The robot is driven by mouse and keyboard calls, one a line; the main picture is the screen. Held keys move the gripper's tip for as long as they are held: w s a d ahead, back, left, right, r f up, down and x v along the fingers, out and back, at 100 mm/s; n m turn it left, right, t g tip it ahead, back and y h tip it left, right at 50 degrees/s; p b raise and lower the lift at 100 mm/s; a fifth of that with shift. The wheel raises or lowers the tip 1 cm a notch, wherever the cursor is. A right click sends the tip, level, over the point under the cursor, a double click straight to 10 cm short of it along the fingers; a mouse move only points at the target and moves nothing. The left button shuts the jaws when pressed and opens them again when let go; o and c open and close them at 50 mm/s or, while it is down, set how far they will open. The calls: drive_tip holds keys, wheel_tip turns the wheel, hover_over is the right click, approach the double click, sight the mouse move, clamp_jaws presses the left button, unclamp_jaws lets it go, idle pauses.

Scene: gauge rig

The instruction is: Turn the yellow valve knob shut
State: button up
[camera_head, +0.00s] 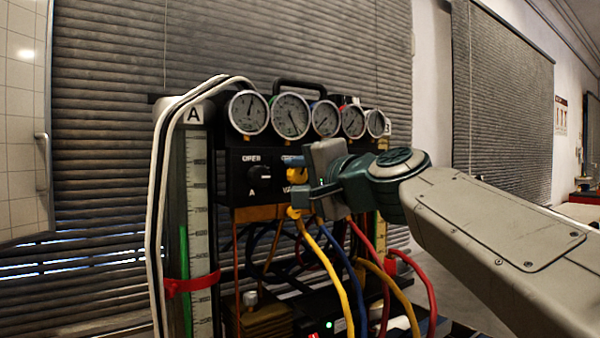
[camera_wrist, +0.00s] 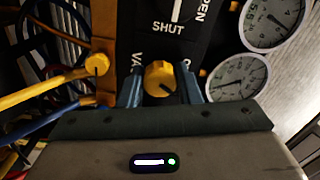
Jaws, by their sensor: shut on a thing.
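The yellow valve knob (camera_wrist: 160,78) sits on the black front panel (camera_head: 236,186) of the gauge rig. In the wrist view it lies between the two blue fingers of my gripper (camera_wrist: 161,90), which are shut on its sides. A dark pointer mark shows on the knob's face. In the head view my gripper (camera_head: 296,178) reaches the panel from the right, and part of the yellow knob (camera_head: 297,175) shows between its fingers. The panel lettering around this knob is partly hidden by my gripper.
Several round gauges (camera_head: 291,116) stand along the rig's top. A black knob (camera_head: 260,173) marked A is left of my gripper. Yellow, blue and red hoses (camera_head: 330,262) hang below it. A yellow hose fitting (camera_wrist: 97,64) is close to the fingers. A tall scale (camera_head: 197,230) stands at left.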

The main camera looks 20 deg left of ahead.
drive_tip(key=m+p, duration=0.2)
drive_tip(key=m, duration=0.4)
drive_tip(key=shift+m, duration=0.3)
drive_tip(key=m+p, duration=0.2)
drive_tip(key=m, duration=0.3)
drive_tip(key=shift+f+m, duration=0.1)
drive_tip(key=shift+m, duration=0.2)
drive_tip(key=o, duration=1)
drive_tip(key=shift+c, duration=0.2)
drive_tip(key=shift+d, duration=0.15)
